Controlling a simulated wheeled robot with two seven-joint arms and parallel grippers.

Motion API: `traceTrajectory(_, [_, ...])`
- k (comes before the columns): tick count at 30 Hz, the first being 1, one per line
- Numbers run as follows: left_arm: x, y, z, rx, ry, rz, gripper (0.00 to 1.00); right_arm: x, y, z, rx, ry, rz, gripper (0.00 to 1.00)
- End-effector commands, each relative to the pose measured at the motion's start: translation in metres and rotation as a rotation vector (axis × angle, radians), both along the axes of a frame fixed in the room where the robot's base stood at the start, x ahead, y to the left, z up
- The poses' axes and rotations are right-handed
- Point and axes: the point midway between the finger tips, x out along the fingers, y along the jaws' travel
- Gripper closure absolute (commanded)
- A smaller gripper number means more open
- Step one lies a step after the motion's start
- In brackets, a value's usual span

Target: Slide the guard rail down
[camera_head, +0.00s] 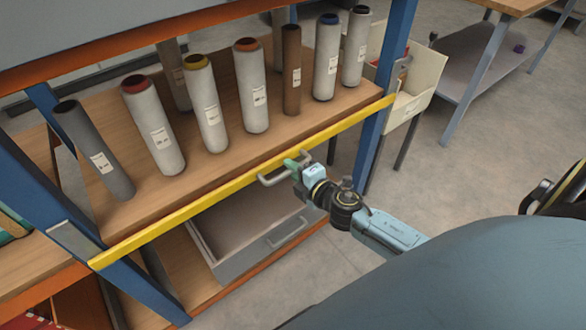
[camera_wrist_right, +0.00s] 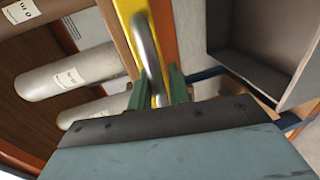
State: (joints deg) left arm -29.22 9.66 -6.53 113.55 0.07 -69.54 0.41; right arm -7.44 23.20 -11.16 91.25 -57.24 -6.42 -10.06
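The guard rail (camera_head: 190,208) is a yellow bar across the front of a wooden shelf, at about the shelf board's height, between two blue posts. It also shows in the right wrist view (camera_wrist_right: 128,12). A grey looped handle (camera_head: 268,181) sticks out from its middle. My right gripper (camera_head: 293,165) is at the right end of this handle. In the right wrist view, the handle (camera_wrist_right: 150,55) runs between the two green fingers (camera_wrist_right: 157,90), with gaps beside it, so the gripper looks open around it. My left gripper is not in view.
Several rolls (camera_head: 203,104) with coloured ends stand on the shelf behind the rail. A grey drawer (camera_head: 235,262) with its own handle sits below. A cream bin (camera_head: 415,85) is right of the right post (camera_head: 378,100). Open floor (camera_head: 450,180) lies to the right.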

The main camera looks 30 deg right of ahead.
Motion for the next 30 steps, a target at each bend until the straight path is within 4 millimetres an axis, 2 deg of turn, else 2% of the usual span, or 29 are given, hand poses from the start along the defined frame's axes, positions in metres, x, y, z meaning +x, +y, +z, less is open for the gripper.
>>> traceTrajectory(1, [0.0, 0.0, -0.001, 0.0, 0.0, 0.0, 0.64, -0.003, 0.001, -0.005, 0.0, 0.009, 0.001, 0.77])
traceTrajectory(3, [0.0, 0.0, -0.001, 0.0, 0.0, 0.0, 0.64, -0.002, 0.001, -0.005, 0.0, 0.009, 0.001, 0.68])
traceTrajectory(11, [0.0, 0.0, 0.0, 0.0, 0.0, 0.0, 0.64, -0.001, 0.0, -0.002, 0.001, 0.004, 0.0, 0.68])
traceTrajectory(16, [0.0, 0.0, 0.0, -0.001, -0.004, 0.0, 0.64, -0.011, 0.0, 0.0, 0.002, 0.004, 0.001, 0.68])
traceTrajectory(18, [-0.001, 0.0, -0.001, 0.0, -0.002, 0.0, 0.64, -0.021, -0.001, 0.002, 0.003, 0.005, -0.001, 0.68])
traceTrajectory(21, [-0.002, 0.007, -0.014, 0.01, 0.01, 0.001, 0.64, -0.04, -0.002, 0.006, 0.002, 0.006, -0.001, 0.68])
traceTrajectory(30, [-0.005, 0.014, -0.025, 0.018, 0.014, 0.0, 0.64, -0.099, -0.007, 0.018, 0.003, 0.007, -0.001, 0.68])
